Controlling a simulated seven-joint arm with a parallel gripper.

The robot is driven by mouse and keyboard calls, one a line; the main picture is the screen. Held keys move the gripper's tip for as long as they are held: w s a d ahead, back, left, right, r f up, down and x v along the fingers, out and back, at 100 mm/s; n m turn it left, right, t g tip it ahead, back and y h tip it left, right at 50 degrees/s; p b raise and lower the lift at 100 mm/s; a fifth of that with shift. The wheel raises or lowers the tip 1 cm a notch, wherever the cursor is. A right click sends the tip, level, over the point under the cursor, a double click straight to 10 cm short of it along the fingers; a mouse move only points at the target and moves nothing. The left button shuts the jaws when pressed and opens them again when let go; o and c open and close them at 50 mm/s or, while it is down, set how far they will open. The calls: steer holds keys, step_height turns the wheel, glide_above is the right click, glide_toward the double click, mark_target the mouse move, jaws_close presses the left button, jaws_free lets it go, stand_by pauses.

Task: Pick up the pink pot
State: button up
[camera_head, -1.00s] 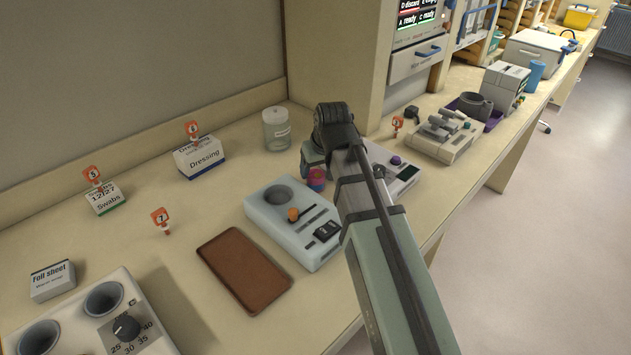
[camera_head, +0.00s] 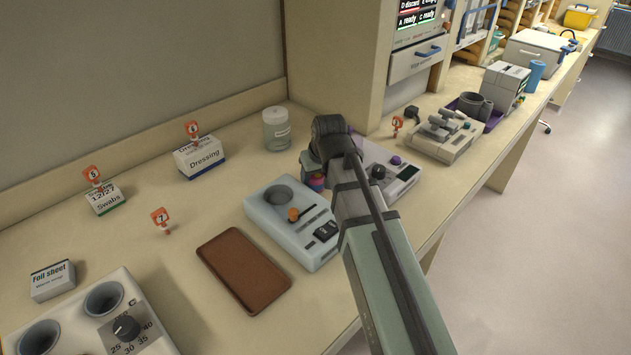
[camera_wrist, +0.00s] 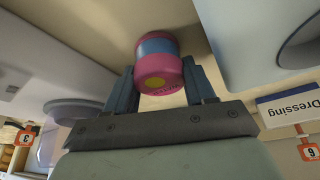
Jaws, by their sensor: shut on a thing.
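The pink pot (camera_wrist: 158,66) has a blue band around it and a yellow spot on its near end. In the wrist view it sits between the two fingers of my gripper (camera_wrist: 160,85), which is shut on it. In the head view only a small part of the pot (camera_head: 316,184) shows below my wrist, between two grey devices. My arm hides most of the gripper there. I cannot tell whether the pot touches the counter.
A pale device with a round well (camera_head: 290,240) stands close on the left. A grey device with knobs (camera_head: 385,172) stands close on the right. A clear jar (camera_head: 276,130) is behind. A brown tray (camera_head: 243,272) lies in front, with bare counter to its left.

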steer(key=shift+c, duration=0.5)
steer(key=shift+r, duration=0.1)
